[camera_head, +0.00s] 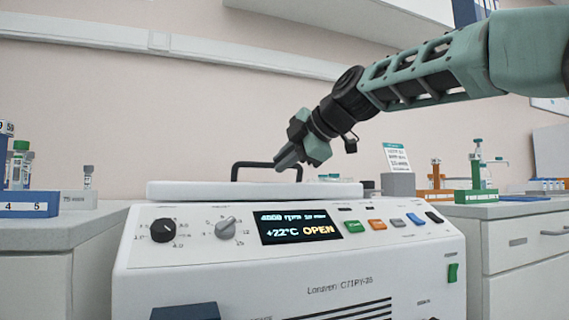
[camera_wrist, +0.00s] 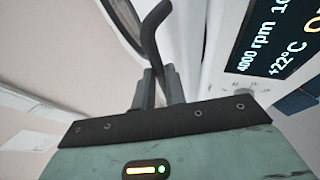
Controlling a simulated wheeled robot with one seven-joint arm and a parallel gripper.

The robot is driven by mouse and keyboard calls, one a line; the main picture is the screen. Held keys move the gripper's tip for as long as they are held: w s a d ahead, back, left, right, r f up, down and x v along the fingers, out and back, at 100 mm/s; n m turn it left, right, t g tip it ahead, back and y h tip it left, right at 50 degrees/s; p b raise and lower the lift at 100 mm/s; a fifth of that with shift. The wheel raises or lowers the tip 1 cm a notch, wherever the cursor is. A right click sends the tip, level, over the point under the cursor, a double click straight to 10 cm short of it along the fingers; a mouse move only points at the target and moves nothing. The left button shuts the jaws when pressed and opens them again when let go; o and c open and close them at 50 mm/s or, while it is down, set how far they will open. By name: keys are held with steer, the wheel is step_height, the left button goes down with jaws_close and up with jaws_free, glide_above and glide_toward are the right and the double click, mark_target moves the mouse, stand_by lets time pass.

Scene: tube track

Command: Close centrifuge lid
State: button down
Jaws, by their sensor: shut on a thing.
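The white centrifuge (camera_head: 295,285) stands in the middle of the head view, and its display (camera_head: 298,226) reads "OPEN". Its white lid (camera_head: 225,190) looks like a nearly level slab over the top of the body. I cannot tell whether a gap is left beneath it. A black bar handle (camera_head: 236,171) rises from the lid. My gripper (camera_head: 286,160) reaches it from the upper right and is shut on the handle. In the wrist view the handle (camera_wrist: 152,35) runs between the two fingers of my gripper (camera_wrist: 159,78). Part of the handle is hidden by the fingers.
The front panel has knobs (camera_head: 163,230) and coloured buttons (camera_head: 377,224). Tube racks stand on the left bench (camera_head: 85,228) and the right bench, one a green rack (camera_head: 477,196). A wall rail (camera_head: 160,42) runs behind. The air above the lid is otherwise free.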

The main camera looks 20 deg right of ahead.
steer(key=shift+f, duration=0.6)
steer(key=c, duration=1.5)
jaws_free()
steer(key=shift+o, duration=0.2)
steer(key=shift+r, duration=0.15)
steer(key=shift+s+d+r, duration=0.1)
steer(key=shift+s+r, duration=0.1)
steer(key=p+v, duration=0.3)
steer(key=v, duration=1.3)
steer(key=shift+s+d+r+p, duration=0.15)
steer(key=shift+s+r+p, duration=0.1)
steer(key=shift+r+p, duration=0.05)
